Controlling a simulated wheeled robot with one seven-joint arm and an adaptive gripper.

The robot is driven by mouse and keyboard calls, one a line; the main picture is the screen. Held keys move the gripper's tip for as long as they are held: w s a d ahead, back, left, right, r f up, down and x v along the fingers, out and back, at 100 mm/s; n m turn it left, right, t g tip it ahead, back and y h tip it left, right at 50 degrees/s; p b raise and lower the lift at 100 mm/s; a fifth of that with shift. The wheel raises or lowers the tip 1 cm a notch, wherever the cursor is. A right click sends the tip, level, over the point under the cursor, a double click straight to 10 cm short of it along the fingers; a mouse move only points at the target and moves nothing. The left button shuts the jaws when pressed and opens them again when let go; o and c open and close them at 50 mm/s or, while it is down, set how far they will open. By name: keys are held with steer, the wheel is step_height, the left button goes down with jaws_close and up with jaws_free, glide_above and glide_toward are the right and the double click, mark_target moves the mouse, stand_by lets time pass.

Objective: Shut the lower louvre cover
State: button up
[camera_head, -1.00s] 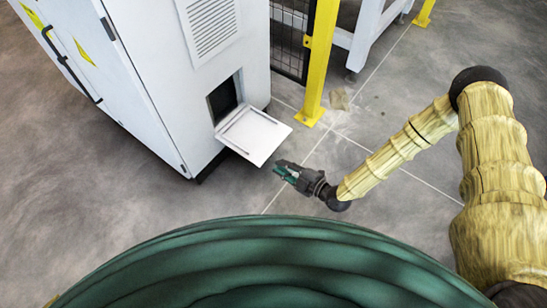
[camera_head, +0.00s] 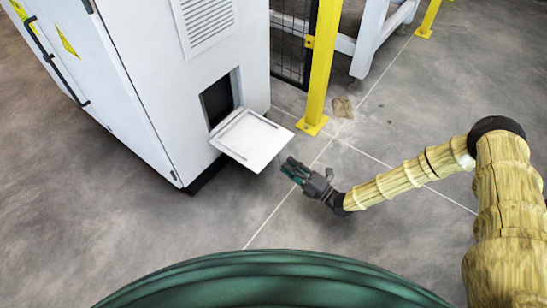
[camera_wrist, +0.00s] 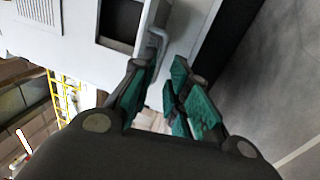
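The lower louvre cover (camera_head: 252,140) is a pale flap. It hangs open, sticking out from the lower edge of a dark rectangular opening (camera_head: 217,103) in the white cabinet. My gripper (camera_head: 287,167) is just right of the cover's outer edge in the head view, seemingly apart from it. In the wrist view, the teal-padded fingers of my gripper (camera_wrist: 163,75) are spread with a gap between them. They point towards the cabinet, below the dark opening (camera_wrist: 121,20). A bent grey rod shows by the left fingertip. I see nothing held.
A fixed louvre panel (camera_head: 207,22) sits above the opening on the white cabinet (camera_head: 130,60). A yellow post (camera_head: 322,65) and a dark mesh fence stand right of the cabinet. A large green rounded surface (camera_head: 270,285) fills the bottom. Grey floor lies clear around my gripper.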

mark_target(274, 155)
steer(key=b+x, duration=0.2)
steer(key=x, duration=0.5)
steer(key=shift+w+a+b, duration=0.1)
steer(key=shift+a+b, duration=0.1)
steer(key=shift+b, duration=0.2)
jaws_close()
